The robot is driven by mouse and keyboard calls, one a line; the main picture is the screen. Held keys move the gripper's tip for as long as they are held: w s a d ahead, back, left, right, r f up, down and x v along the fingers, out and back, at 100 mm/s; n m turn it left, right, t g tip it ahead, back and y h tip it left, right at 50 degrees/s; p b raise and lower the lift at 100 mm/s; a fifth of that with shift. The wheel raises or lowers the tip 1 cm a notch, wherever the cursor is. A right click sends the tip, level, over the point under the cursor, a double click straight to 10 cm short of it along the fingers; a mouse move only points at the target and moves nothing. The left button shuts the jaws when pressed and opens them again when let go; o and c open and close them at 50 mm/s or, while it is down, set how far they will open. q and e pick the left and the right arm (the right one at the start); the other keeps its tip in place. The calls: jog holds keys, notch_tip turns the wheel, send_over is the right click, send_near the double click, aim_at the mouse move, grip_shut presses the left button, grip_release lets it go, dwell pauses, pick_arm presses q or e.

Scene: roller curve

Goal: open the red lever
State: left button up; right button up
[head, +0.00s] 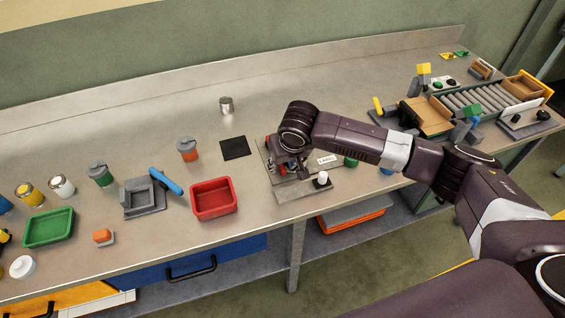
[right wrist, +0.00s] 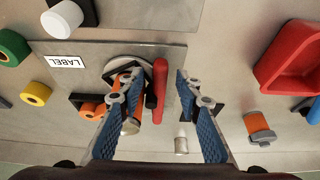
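The red lever (right wrist: 160,83) is a slim bar on a grey base plate (right wrist: 105,58). In the right wrist view it lies between the two blue-padded fingers of my right gripper (right wrist: 154,88), which are spread with visible room around the bar. I cannot tell whether a finger touches it. In the head view my right gripper (head: 289,165) points down over the plate (head: 325,167), and the lever (head: 283,169) is mostly hidden under it. My left gripper does not show.
A red tray (head: 214,213) stands left of the plate, with a black square pad (head: 235,148) behind. A white knob (head: 322,180) stands on a front plate. A roller curve (head: 470,101) is at the right. Cups and a green tray (head: 49,228) are at the left.

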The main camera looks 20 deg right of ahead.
jog(key=shift+f, duration=0.2)
grip_shut()
